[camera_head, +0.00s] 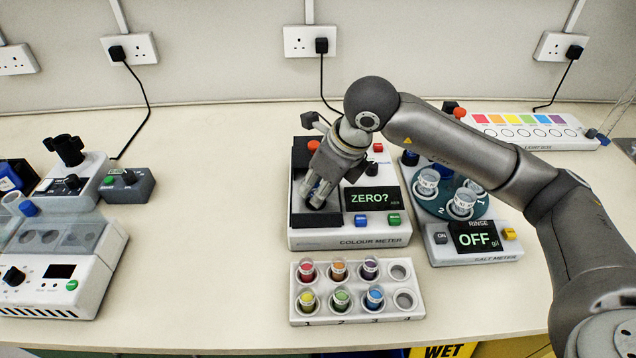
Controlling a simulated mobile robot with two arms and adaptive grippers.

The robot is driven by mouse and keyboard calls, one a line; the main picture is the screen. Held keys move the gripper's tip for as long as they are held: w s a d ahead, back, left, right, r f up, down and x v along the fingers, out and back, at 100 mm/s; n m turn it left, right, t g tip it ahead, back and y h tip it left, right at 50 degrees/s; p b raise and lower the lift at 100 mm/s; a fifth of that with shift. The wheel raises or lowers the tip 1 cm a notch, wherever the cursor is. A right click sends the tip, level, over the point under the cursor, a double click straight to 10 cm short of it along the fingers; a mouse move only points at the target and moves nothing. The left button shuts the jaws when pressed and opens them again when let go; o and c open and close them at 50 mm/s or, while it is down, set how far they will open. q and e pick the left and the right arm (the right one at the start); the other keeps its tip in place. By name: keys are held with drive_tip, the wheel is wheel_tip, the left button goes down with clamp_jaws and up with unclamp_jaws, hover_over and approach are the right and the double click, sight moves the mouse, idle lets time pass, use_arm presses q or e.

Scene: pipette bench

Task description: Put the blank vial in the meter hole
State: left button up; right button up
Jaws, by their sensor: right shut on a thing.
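The colour meter (375,240) is a white and black box whose screen reads "ZERO?". My right gripper (317,193) reaches down over the black left part of the meter's top. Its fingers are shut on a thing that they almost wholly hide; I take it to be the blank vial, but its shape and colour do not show. The meter hole is hidden under the gripper, so I cannot tell whether the vial is in it or above it. My left gripper is not in view.
A white rack (340,318) in front of the meter holds several coloured vials; its two right holes are empty. The salt meter (478,253) with its round vial holder stands right, under my right arm. Other devices (70,262) stand left. The bench between is clear.

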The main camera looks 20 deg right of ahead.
drive_tip(key=shift+f, duration=0.35)
drive_tip(key=shift+f+b, duration=0.35)
drive_tip(key=shift+b, duration=0.15)
drive_tip(key=o, duration=0.8)
drive_tip(key=shift+o, duration=0.2)
drive_tip(key=shift+r, duration=0.2)
